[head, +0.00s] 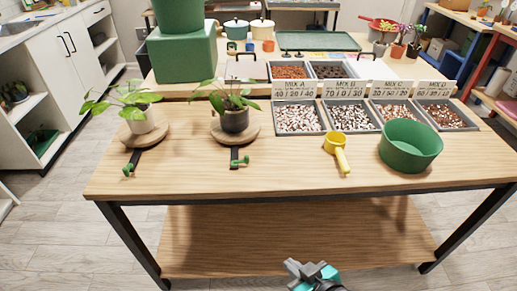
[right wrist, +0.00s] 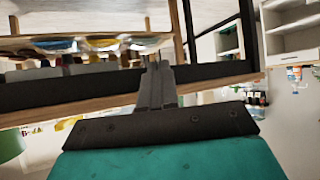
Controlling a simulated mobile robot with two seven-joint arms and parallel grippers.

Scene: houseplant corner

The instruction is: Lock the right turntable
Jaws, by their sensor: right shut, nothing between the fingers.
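The right turntable (head: 250,133) is a round wooden disc on the table, bearing a leafy plant in a dark pot (head: 235,120). A black bar runs from it towards the front edge, with a green knob (head: 238,162) at its near end. The left turntable (head: 133,139) bears a plant in a white pot and has its own green knob (head: 128,170). My right gripper (head: 308,268) is low in front of the table, apart from both turntables. Its fingers (right wrist: 157,72) are together and empty in the right wrist view. My left gripper is out of view.
A yellow scoop (head: 337,147) and a green bowl (head: 410,146) stand right of the turntables. Grey trays of pebble mixes with label cards lie behind them. The table's front strip (head: 270,185) is bare; a lower shelf (head: 290,235) lies beneath.

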